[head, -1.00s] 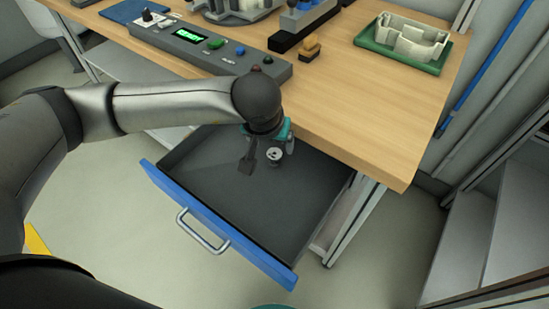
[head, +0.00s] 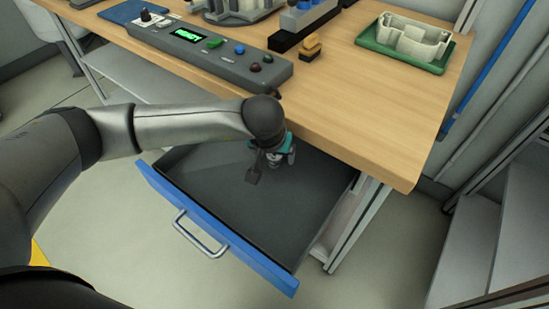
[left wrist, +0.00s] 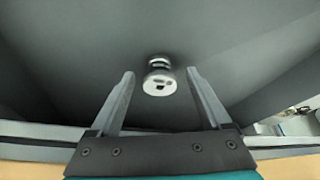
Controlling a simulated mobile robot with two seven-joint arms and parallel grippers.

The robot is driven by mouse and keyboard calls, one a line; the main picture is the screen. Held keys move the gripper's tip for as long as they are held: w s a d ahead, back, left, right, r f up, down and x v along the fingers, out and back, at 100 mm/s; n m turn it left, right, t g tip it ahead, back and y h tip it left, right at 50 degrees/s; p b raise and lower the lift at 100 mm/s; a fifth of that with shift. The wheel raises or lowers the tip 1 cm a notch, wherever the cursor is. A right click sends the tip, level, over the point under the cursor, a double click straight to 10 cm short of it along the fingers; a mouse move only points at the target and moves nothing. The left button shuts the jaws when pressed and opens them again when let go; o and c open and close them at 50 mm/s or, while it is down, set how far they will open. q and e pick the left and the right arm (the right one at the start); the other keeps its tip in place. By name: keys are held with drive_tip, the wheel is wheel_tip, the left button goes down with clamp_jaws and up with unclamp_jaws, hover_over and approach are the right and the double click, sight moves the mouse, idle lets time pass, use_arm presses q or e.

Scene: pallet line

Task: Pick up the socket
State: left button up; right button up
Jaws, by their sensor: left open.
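The socket is a small silver cylinder (left wrist: 158,82) with a dark hole in its end face. In the left wrist view it shows between and just beyond the two fingertips. My left gripper (left wrist: 160,73) is open, with no finger visibly touching the socket. In the head view my left gripper (head: 270,170) points down into the open drawer. The socket (head: 274,158) is partly hidden there by the gripper. My right gripper is not in view.
The dark drawer has a blue front (head: 215,230) and a silver handle (head: 200,235). The wooden bench top (head: 345,120) overhangs its back. On the bench are a grey control box (head: 215,50) and a green tray (head: 400,45) with a pale part. The rest of the drawer floor looks clear.

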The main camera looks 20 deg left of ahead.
use_arm(q)
clamp_jaws()
idle(0.7)
